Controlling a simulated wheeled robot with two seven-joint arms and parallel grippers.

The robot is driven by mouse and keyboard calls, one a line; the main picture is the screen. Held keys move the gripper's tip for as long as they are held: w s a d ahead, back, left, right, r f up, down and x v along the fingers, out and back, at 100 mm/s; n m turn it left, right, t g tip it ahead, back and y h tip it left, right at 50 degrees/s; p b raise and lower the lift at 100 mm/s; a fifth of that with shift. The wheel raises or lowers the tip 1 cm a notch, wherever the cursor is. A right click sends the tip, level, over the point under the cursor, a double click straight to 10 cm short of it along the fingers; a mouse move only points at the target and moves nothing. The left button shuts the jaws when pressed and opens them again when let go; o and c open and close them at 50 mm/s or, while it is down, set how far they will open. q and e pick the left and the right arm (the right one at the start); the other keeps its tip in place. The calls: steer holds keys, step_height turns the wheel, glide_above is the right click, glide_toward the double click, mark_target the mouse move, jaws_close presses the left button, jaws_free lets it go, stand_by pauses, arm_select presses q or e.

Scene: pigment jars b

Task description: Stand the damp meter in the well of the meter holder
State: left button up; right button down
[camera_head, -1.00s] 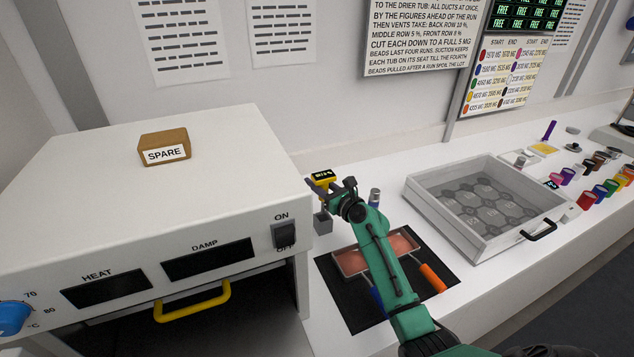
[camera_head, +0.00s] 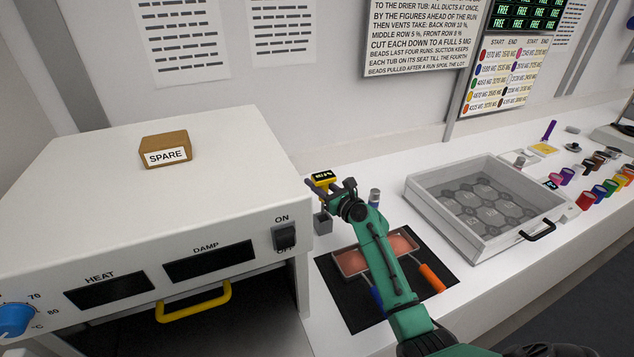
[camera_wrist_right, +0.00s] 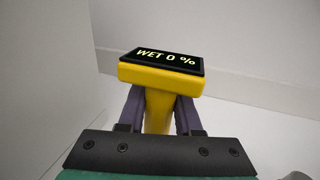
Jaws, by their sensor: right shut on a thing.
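The damp meter (camera_head: 324,177) has a yellow body with a black display, which reads "WET 0 %" in the right wrist view (camera_wrist_right: 155,74). My right gripper (camera_head: 333,191) is shut on its yellow stem, one dark finger on each side. The grey meter holder (camera_head: 322,225), a small block with a dark well in its top, stands on the counter just below the meter in the head view. The meter appears held above the holder; its lower end is hidden, and I cannot tell whether it touches the well. My left gripper is not in view.
A white oven (camera_head: 150,205) with a yellow handle stands close on the left. A dark mat (camera_head: 343,299) with a pink-filled tray (camera_head: 352,264) lies in front of the holder. A small grey-capped jar (camera_head: 374,197) stands right of the gripper. A drawer-like tub (camera_head: 450,222) is farther right.

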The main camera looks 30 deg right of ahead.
stand_by(0.4)
steer(key=shift+f, duration=0.1)
stand_by(0.4)
steer(key=shift+f+b, duration=0.3)
steer(key=shift+f, duration=0.05)
steer(key=shift+f+b, duration=2.4)
steer(key=shift+f, duration=0.5)
steer(key=c, duration=0.5)
jaws_free()
steer(key=shift+r, duration=0.1)
steer(key=shift+s, duration=0.1)
